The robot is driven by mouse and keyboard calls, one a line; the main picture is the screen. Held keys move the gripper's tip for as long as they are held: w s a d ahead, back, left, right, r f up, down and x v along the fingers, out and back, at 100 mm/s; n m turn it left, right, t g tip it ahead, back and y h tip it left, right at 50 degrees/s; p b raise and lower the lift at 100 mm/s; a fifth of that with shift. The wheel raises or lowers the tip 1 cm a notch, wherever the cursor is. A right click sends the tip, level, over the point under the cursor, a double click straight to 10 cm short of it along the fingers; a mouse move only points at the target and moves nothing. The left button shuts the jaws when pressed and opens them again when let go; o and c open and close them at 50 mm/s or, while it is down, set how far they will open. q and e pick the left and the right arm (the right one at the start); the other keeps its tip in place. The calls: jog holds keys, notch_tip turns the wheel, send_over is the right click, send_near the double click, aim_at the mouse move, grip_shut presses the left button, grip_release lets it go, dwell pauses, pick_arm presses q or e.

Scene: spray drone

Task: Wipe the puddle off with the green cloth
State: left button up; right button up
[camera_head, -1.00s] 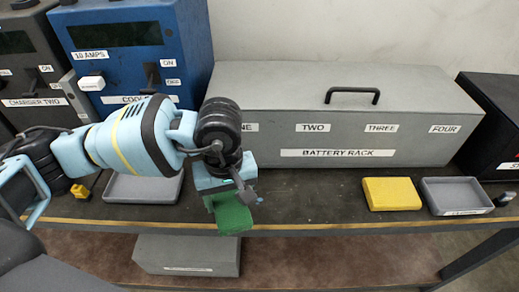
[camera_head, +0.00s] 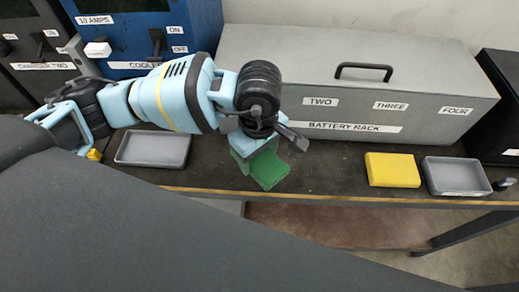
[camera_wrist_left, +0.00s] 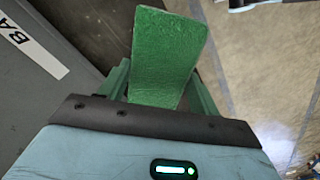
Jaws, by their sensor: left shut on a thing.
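The green cloth (camera_head: 270,171) is at the front part of the dark workbench (camera_head: 325,178), in front of the battery rack. My left gripper (camera_head: 255,153) is shut on it, and the cloth sticks out past the fingers. In the left wrist view the cloth (camera_wrist_left: 168,50) stands out between the two fingers of the left gripper (camera_wrist_left: 160,85). I cannot tell whether the cloth touches the bench top. No puddle can be made out; the arm and cloth hide part of the bench. My right gripper is not in view.
The grey battery rack (camera_head: 345,80) stands behind the cloth. A grey tray (camera_head: 153,149) lies left. A yellow block (camera_head: 392,170) and another grey tray (camera_head: 455,177) lie right. Blue (camera_head: 140,35) and dark cabinets stand back left. Bench between cloth and yellow block looks clear.

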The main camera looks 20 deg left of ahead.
pick_arm(q)
notch_tip(320, 180, down, 3)
jog(key=shift+b, duration=0.6)
jog(key=shift+f+b, duration=0.3)
jog(key=shift+f, duration=0.65)
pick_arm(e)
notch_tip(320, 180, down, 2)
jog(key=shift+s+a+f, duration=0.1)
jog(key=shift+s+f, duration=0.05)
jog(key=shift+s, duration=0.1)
pick_arm(q)
jog(key=shift+f+b, duration=0.75)
jog(key=shift+f, duration=0.25)
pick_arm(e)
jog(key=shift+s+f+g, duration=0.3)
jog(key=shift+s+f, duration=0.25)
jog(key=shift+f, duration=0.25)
pick_arm(q)
jog(key=shift+w, duration=0.1)
jog(key=shift+w+a+b, duration=0.25)
jog(key=shift+w+b, duration=0.05)
jog(key=shift+w, duration=0.45)
jog(key=shift+w+a+b, duration=0.2)
jog(key=shift+w+b, duration=0.05)
jog(key=shift+w, duration=0.45)
jog(key=shift+w+r, duration=0.15)
jog(key=shift+w, duration=0.1)
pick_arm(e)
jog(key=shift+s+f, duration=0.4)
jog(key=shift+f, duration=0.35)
